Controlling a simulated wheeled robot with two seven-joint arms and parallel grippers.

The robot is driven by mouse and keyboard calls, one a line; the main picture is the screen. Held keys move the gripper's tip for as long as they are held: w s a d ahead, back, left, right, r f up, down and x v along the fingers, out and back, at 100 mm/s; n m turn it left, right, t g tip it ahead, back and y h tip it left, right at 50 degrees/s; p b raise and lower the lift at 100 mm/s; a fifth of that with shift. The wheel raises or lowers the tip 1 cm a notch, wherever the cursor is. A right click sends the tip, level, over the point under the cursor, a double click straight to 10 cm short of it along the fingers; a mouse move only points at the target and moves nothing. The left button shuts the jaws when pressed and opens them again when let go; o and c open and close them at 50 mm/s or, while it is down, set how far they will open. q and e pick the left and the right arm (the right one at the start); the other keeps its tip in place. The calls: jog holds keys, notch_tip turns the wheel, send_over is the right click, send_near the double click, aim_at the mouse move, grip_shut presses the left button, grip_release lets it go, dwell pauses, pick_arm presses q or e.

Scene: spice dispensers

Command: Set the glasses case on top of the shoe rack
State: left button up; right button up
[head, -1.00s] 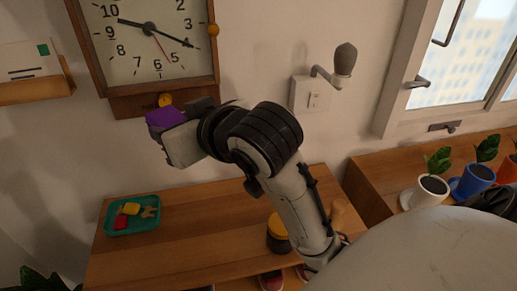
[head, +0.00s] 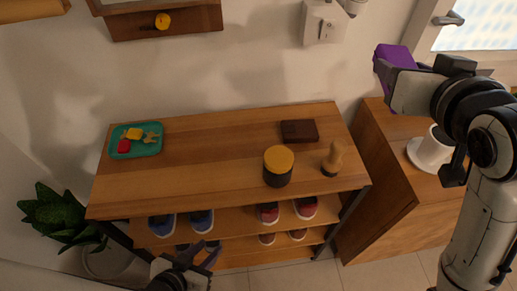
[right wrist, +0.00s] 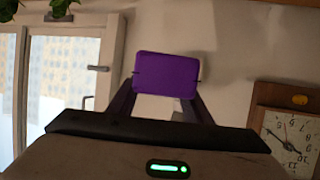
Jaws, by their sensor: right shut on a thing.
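The purple glasses case (head: 392,54) is a small rounded block, held up at the right, above the side cabinet and in front of the wall. My right gripper (head: 391,66) is shut on it. In the right wrist view the case (right wrist: 166,75) sits between the two fingertips (right wrist: 166,88). The wooden shoe rack (head: 215,150) stands at the middle, with shoes on its lower shelves. My left gripper (head: 197,254) is low at the bottom edge, in front of the rack, with its fingers apart and empty.
On the rack top are a green tray (head: 148,149) with small items, a dark brown box (head: 299,131), a yellow-lidded jar (head: 278,168) and a wooden pestle-like object (head: 333,160). The top's middle is clear. A white cup (head: 435,147) stands on the right cabinet.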

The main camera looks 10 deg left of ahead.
jog(key=w+a+f+n+y+b, duration=0.2)
jog(key=a+f, duration=0.4)
jog(key=a, duration=0.2)
jog(key=n+g+y+b, duration=0.3)
jog(key=n+y+b, duration=0.2)
jog(key=y, duration=0.1)
send_over(217, 171)
notch_tip(217, 171, down, 19)
jog(key=shift+r, duration=0.2)
jog(key=shift+f, duration=2.05)
jog(key=shift+f, duration=0.2)
jog(key=o, duration=1.1)
